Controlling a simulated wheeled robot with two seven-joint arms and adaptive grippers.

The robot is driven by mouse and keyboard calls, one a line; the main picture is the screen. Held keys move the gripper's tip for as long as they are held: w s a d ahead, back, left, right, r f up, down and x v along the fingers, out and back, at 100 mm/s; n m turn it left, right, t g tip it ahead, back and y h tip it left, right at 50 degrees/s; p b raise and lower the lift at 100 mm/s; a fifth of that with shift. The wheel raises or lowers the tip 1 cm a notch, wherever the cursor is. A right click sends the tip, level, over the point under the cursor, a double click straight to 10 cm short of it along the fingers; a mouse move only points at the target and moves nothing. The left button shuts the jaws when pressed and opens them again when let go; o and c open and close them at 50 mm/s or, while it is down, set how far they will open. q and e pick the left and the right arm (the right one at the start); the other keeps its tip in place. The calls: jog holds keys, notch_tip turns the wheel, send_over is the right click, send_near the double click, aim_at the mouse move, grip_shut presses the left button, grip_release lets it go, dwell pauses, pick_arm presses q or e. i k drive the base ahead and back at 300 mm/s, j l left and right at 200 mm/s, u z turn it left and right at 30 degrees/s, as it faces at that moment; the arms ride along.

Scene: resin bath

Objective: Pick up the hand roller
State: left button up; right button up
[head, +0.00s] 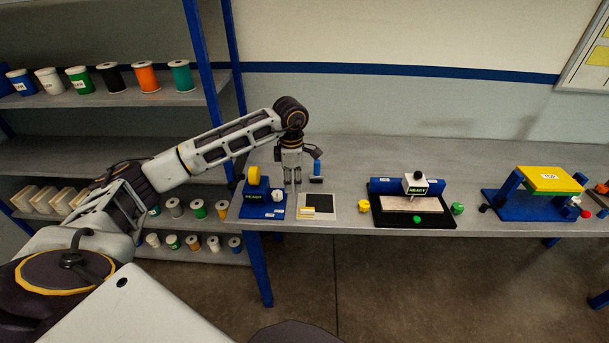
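The hand roller (317,168) appears to be the small upright blue handle with a dark roller at its foot. It stands on the grey bench, just behind a pale plate with a dark square (319,203). My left gripper (292,184) points down just left of the roller, apart from it in the picture. Its two fingers show a gap between them with nothing visible in it. Whether the fingertips touch the bench is too small to tell. My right gripper is out of view.
A blue fixture with a yellow wheel (254,178) stands left of my gripper. A blue and black press (412,203) and a yellow-topped blue stand (540,195) stand farther right. Blue-framed shelves (150,95) with pots and spools fill the left. Bare bench (350,160) lies behind the devices.

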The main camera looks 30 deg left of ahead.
aim_at(316, 176)
jog(key=u, duration=0.85)
